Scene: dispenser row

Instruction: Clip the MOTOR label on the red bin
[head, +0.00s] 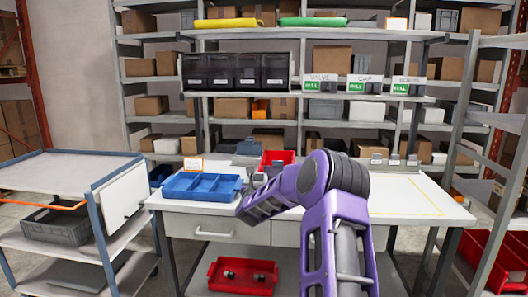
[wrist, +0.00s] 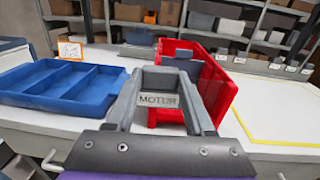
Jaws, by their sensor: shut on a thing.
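The red bin (head: 283,157) stands on the white workbench, mostly behind my arm in the head view. In the wrist view, the red bin (wrist: 222,92) is just beyond and to the right of my gripper (wrist: 162,92). My gripper is shut on the grey MOTOR label (wrist: 158,101), whose lettering faces the wrist camera. The label overlaps the bin's near left part in this view. I cannot tell whether it touches the bin's wall. In the head view my gripper (head: 260,177) is low over the bench at the bin's near side, and the label cannot be made out.
A blue divided tray (head: 203,186) lies left of my gripper, with an orange-edged card (head: 193,165) behind it. Small label holders (head: 392,160) stand at the bench's back right. The bench's right side, with a yellow outline (head: 400,196), is clear. A cart (head: 75,185) stands left.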

